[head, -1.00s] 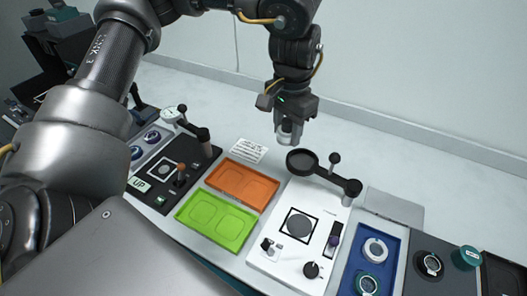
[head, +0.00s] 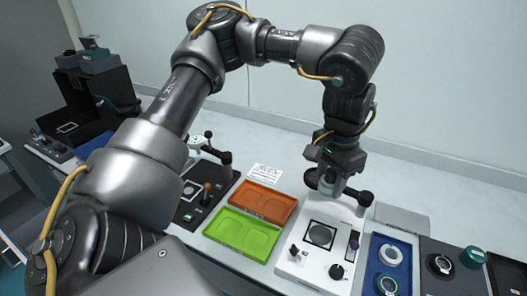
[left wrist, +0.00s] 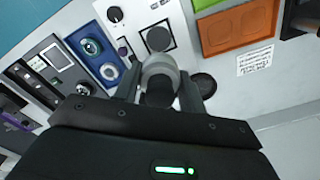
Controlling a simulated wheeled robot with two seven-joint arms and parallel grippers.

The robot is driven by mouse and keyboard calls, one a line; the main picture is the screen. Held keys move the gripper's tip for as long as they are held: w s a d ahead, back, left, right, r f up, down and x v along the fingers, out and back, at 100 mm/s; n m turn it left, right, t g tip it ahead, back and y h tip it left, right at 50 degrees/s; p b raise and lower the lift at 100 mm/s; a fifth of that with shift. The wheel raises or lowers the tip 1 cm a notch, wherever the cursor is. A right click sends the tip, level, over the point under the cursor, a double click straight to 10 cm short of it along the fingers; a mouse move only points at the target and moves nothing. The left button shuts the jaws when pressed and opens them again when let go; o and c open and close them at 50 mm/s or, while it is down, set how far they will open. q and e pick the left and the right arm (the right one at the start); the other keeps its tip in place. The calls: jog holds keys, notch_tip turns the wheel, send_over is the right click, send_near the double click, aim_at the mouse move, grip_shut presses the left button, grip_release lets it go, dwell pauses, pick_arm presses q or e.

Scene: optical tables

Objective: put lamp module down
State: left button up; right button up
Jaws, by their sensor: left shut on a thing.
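My left gripper (head: 332,182) is shut on the lamp module (head: 330,189), a pale grey cylinder. In the left wrist view the lamp module (left wrist: 160,72) sits between the two fingers, with a dark centre part. The gripper holds it above the back part of the white instrument (head: 299,263). A dark round pad (head: 320,235) inside a black square outline lies on that instrument, nearer the camera than the module. In the left wrist view the pad (left wrist: 158,38) shows just beyond the module. The black swing-arm dish (left wrist: 203,85) is beside the right finger. My right gripper is out of view.
An orange tray (head: 282,213) and a green tray (head: 224,241) lie left of the instrument. A blue tray (head: 373,264) with ring-shaped parts is on its right. A printed card (head: 265,173) lies farther back.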

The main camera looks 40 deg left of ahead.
pick_arm(q)
jog(key=w+a+f+m+p, duration=0.1)
jog(key=w+a+f+m, duration=0.2)
jog(key=a+f, duration=0.25)
jog(key=m+p, duration=0.1)
jog(key=m, duration=0.2)
send_over(283, 184)
jog(key=d, duration=0.1)
jog(key=f, duration=1.2)
jog(key=shift+s+f, duration=0.1)
jog(key=shift+s, duration=0.25)
jog(key=shift+w+a+f, duration=0.3)
jog(key=shift+f, duration=0.35)
jog(key=f, duration=0.2)
jog(key=f+p, duration=0.1)
jog(key=shift+w+a+f, duration=0.25)
jog(key=shift+f, duration=0.05)
jog(key=shift+s+f, duration=0.1)
